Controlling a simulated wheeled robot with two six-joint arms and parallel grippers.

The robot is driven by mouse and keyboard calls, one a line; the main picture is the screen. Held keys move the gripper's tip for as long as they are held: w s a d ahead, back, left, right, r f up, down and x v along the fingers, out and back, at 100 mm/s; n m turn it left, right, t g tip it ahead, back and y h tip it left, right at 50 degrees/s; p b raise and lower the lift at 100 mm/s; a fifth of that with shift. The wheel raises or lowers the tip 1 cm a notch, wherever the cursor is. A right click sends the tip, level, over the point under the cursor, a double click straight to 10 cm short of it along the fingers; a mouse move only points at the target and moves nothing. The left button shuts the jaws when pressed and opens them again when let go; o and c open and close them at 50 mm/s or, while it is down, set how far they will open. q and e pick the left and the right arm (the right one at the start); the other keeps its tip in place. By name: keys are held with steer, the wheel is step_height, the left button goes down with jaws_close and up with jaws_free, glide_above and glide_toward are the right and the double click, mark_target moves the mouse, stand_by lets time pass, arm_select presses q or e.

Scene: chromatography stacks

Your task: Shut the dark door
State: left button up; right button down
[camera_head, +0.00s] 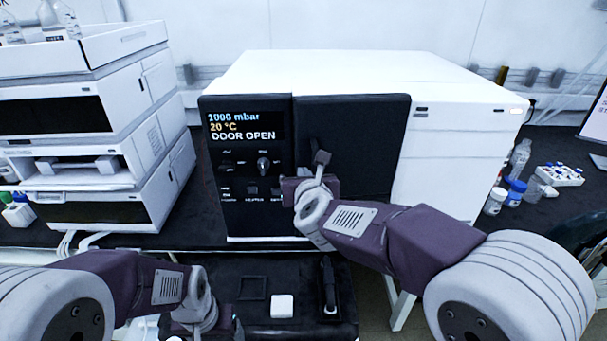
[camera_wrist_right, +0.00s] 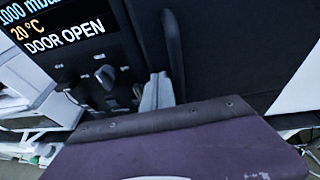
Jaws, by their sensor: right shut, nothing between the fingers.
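The dark door (camera_head: 380,130) covers the front of a white oven-like cabinet (camera_head: 455,150), right of its black control panel (camera_head: 226,170). It looks almost flush with the front, but the display reads "DOOR OPEN". The door also shows in the right wrist view (camera_wrist_right: 240,45), with its upright dark handle (camera_wrist_right: 173,50) near the left edge. My right gripper (camera_head: 321,160) is shut and empty in front of the door's left part. Its fingertips (camera_wrist_right: 160,82) are close to the handle's lower end; contact is unclear. My left gripper (camera_head: 228,326) is low, partly cut off by the bottom edge.
A stack of white instruments (camera_head: 85,120) stands left of the cabinet. Small bottles (camera_head: 516,190) and a vial rack (camera_head: 560,175) stand to its right. Below the cabinet front is a dark tray (camera_head: 262,315) with a white block (camera_head: 283,306) and a dark upright item (camera_head: 329,287).

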mark_target(300, 166)
steer(key=w+h+p, duration=0.1)
steer(key=w+m+p, duration=0.1)
steer(key=w, duration=0.1)
steer(key=shift+a+r+h, duration=0.2)
steer(key=shift+a+h, duration=0.2)
steer(key=shift+s+m+p, duration=0.15)
steer(key=shift+m+p, duration=0.15)
steer(key=shift+d, duration=0.1)
